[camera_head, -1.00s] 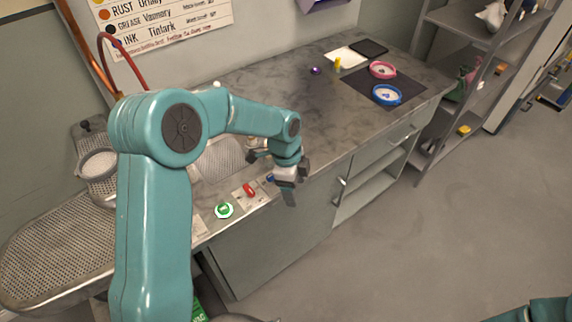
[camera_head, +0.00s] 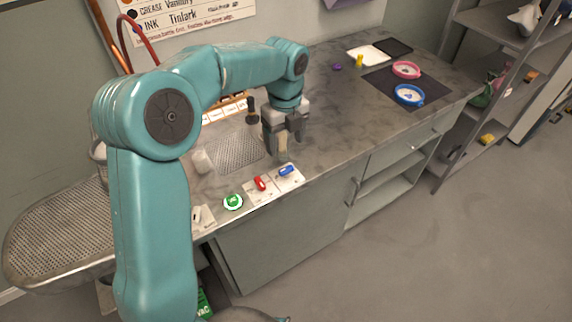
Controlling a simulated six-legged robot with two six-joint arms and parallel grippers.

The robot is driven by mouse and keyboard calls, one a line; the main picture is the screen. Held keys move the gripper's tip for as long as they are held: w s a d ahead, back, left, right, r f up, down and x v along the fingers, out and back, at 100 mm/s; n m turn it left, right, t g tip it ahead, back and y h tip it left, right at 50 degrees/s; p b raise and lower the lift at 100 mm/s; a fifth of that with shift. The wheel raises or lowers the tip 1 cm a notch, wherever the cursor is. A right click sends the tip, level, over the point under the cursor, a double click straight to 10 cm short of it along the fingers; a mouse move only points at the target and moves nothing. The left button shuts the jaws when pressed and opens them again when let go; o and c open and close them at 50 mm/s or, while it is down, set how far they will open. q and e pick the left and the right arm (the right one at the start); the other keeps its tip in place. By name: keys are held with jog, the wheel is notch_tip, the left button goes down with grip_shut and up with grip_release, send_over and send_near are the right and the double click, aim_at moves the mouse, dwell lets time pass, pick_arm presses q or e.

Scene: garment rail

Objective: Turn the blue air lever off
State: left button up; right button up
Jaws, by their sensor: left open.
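The blue air lever (camera_head: 286,171) sits on a pale plate near the front edge of the counter. A red lever (camera_head: 260,183) is just left of it, and a round green button (camera_head: 233,202) is further left. My left gripper (camera_head: 284,156) points down just behind the blue lever. It looks apart from the lever, and the jaws are open with nothing seen between them. My right gripper is not in view.
The grey counter (camera_head: 330,115) is clear to the right of my gripper. A perforated plate (camera_head: 236,150) lies left of it. A shelf unit (camera_head: 478,90) stands beyond.

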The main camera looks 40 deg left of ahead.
aim_at(286, 168)
pick_arm(q)
notch_tip(286, 168, down, 9)
jog(key=shift+r, duration=0.15)
jog(key=shift+w+d+f, duration=0.1)
jog(key=shift+w+f, duration=0.05)
jog(key=shift+f, duration=0.45)
jog(key=c, duration=1.1)
jog(key=shift+o, duration=0.2)
